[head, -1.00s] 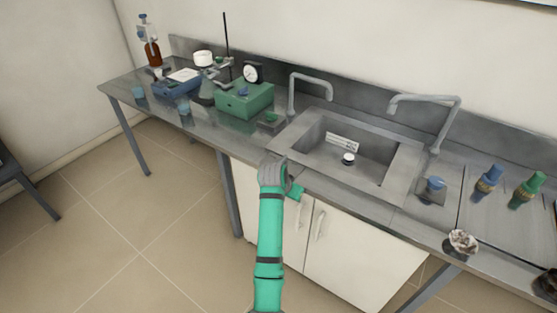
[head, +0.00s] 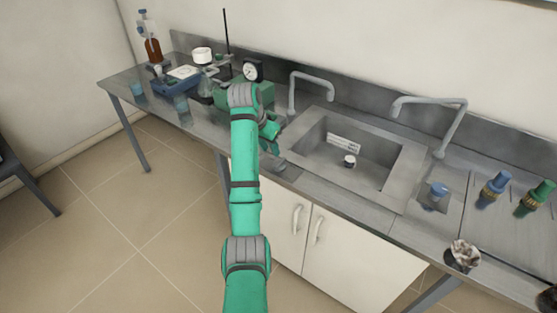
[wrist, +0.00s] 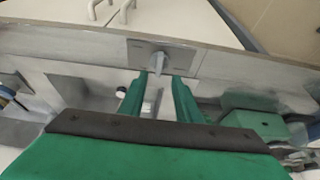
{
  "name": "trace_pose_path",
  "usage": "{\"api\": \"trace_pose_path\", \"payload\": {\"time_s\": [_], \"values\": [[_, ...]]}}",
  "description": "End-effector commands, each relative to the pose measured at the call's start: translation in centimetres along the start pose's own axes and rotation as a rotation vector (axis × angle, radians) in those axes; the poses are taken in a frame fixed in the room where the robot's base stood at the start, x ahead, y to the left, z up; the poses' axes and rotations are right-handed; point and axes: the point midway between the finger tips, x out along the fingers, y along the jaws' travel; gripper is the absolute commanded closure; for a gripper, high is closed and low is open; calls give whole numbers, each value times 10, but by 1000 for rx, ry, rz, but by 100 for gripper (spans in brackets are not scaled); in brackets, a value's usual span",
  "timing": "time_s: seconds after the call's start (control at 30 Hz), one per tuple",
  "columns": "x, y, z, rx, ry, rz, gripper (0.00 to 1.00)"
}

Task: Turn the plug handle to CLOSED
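The plug handle (wrist: 160,64) is a small grey lever on a square grey plate (wrist: 141,53) near the counter's front edge. In the wrist view its narrow end points toward my gripper. My gripper (wrist: 158,79) is open, with one green finger on each side of the lever's near end. I cannot tell whether either finger touches it. Lettering on the plate is too small to read. In the head view my gripper (head: 269,138) is over the counter left of the sink (head: 312,128). A white round piece (head: 349,161) sits in the basin.
Two grey taps (head: 310,78) (head: 430,101) stand behind the sink. A green box (head: 266,92) is partly hidden behind my arm. A blue-topped fixture (head: 435,193) and blue and green valves (head: 493,187) (head: 534,198) stand to the right. Cabinet doors (head: 335,253) lie below.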

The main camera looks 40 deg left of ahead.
Motion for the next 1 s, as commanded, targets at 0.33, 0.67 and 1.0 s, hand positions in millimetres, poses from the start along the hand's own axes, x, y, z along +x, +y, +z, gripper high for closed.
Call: {"api": "trace_pose_path", "payload": {"time_s": [0.33,0.67,1.0], "values": [[52,1,1,1,-3,2,70],[97,1,0,1,-1,1,70],[107,1,0,0,0,0,70]]}}
